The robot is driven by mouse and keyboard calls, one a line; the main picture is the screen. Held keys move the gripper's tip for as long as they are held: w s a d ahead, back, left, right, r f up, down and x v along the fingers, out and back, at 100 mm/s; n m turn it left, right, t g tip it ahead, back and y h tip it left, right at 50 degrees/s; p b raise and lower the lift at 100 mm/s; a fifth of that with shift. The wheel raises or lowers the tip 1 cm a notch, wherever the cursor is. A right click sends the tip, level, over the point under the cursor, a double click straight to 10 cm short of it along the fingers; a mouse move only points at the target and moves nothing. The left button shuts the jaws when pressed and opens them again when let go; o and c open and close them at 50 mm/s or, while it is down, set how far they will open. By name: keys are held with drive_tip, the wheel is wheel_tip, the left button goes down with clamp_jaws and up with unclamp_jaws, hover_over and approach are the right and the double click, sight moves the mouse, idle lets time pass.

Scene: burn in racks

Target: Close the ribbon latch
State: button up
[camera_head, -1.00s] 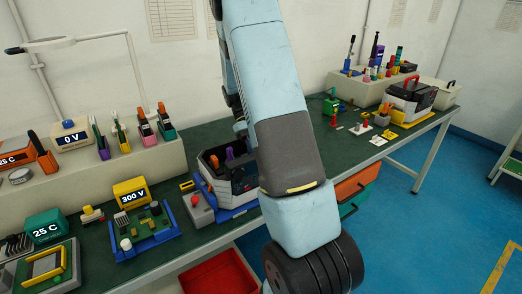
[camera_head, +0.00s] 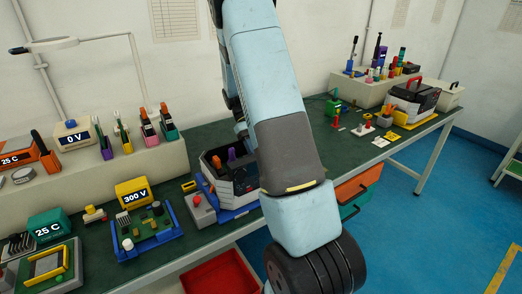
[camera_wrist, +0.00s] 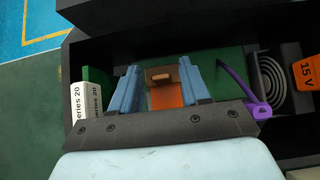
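In the wrist view, a small brown tab (camera_wrist: 160,76) stands on an orange strip (camera_wrist: 166,97) over a green board (camera_wrist: 222,74); this looks like the ribbon latch, but whether it is raised or down I cannot tell. My gripper (camera_wrist: 161,66) shows as two blue fingers, apart, one on each side of the tab. I see a gap on both sides, with no clear contact. In the head view my arm hides the gripper and the latch.
In the wrist view, dark walls (camera_wrist: 92,24) surround the board. In the head view, a dark-fronted box (camera_head: 238,180) stands beside my arm on the green bench (camera_head: 205,232).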

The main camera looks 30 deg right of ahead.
drive_tip(key=v, duration=1.3)
drive_tip(key=shift+w+r, duration=0.15)
drive_tip(key=shift+w, duration=0.2)
